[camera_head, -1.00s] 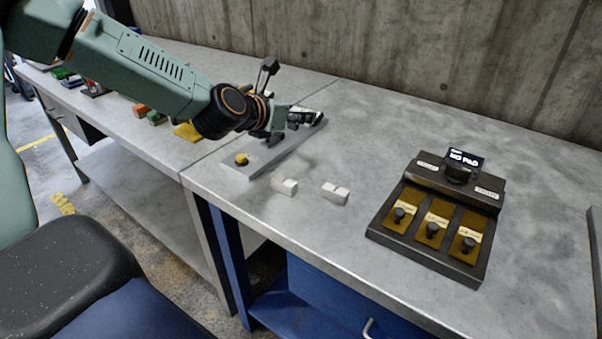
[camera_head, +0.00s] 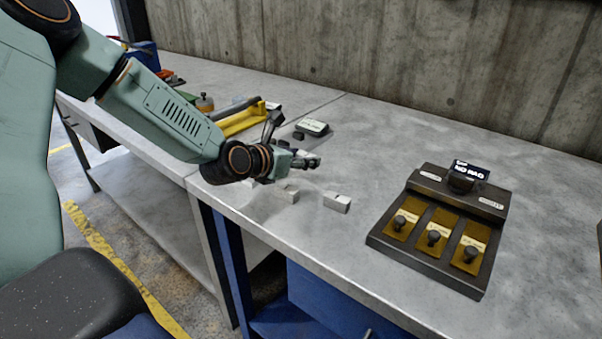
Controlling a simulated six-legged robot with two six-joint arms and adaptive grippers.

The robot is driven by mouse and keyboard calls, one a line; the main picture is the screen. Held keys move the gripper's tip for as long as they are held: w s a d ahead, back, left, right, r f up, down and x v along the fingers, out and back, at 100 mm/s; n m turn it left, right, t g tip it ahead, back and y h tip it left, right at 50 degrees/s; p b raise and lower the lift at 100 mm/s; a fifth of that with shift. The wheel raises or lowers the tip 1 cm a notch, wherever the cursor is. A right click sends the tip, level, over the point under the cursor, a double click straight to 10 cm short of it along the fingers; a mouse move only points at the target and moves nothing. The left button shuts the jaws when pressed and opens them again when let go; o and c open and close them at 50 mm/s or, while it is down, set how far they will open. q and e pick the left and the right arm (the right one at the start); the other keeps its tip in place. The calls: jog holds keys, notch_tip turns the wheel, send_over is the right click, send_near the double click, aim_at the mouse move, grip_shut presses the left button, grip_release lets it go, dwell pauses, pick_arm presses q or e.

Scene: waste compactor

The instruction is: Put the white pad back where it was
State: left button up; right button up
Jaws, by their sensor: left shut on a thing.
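My left gripper (camera_head: 308,162) is low over the table, just behind two small white blocks. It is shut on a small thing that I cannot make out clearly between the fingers. One white block (camera_head: 287,193) lies on the table just in front of the gripper. The other white block (camera_head: 337,204) lies to its right. A dark fixture (camera_head: 385,240) stands at the right, with several brass plates with black knobs and a small display that seems to read "NO PAD". My right gripper is not in view.
A white-topped device (camera_head: 312,127) stands behind the gripper. A yellow piece (camera_head: 240,119) and other items lie on the left table. A concrete wall (camera_head: 400,70) closes the back. The table between the blocks and the dark fixture is clear.

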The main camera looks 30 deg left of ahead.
aim_at(302, 182)
pick_arm(q)
notch_tip(302, 182, down, 2)
jog(key=shift+s+d+f+b, duration=0.1)
jog(key=shift+f+b, duration=0.15)
jog(key=shift+b, duration=0.15)
jog(key=shift+d+f, duration=0.1)
jog(key=shift+f, duration=0.2)
jog(key=shift+f+b, duration=0.15)
jog(key=shift+b, duration=0.2)
jog(key=o, duration=1.2)
jog(key=shift+o, duration=0.2)
